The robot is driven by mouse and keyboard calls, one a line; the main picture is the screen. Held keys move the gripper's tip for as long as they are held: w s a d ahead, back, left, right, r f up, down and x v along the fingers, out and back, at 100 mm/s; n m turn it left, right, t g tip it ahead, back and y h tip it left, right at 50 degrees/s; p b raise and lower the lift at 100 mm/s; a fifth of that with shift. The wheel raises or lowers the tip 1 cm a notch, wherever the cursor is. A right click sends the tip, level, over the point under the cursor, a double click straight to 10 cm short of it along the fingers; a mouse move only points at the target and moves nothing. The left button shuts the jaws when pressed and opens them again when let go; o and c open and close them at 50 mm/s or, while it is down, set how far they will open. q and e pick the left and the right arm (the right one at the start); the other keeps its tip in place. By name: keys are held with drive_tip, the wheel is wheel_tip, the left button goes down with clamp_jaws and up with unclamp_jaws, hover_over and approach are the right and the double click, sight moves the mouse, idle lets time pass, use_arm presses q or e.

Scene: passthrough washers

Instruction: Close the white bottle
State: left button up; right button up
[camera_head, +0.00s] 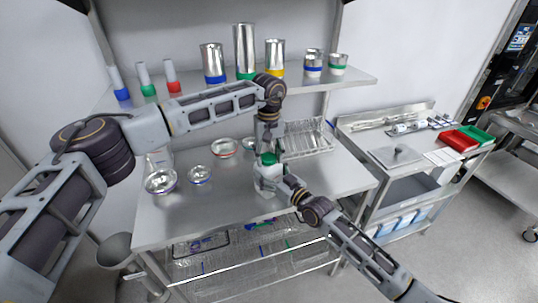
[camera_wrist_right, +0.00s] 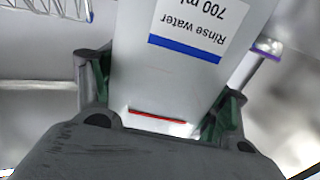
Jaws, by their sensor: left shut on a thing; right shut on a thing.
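The white bottle (camera_head: 267,184) is over the metal table near its middle, and my right gripper (camera_head: 277,184) is shut on it from the lower right. In the right wrist view the white bottle (camera_wrist_right: 185,62) fills the space between the two fingers, with a label reading "Rinse water 700 ml" and a blue stripe. My left gripper (camera_head: 267,150) comes down from above and is shut on a green cap (camera_head: 267,159) at the bottle's top. The cap looks on or just above the bottle's mouth; I cannot tell whether it is seated.
Metal bowls (camera_head: 160,181) stand left on the table (camera_head: 220,215). A wire rack (camera_head: 308,139) stands behind right. A side cart (camera_head: 400,170) with red and green trays stands right. The table's front is clear.

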use_arm(q)
drive_tip(key=m, duration=0.3)
drive_tip(key=o, duration=0.7)
drive_tip(key=shift+r, duration=2.25)
drive_tip(key=shift+f, duration=0.1)
drive_tip(key=shift+c, duration=0.3)
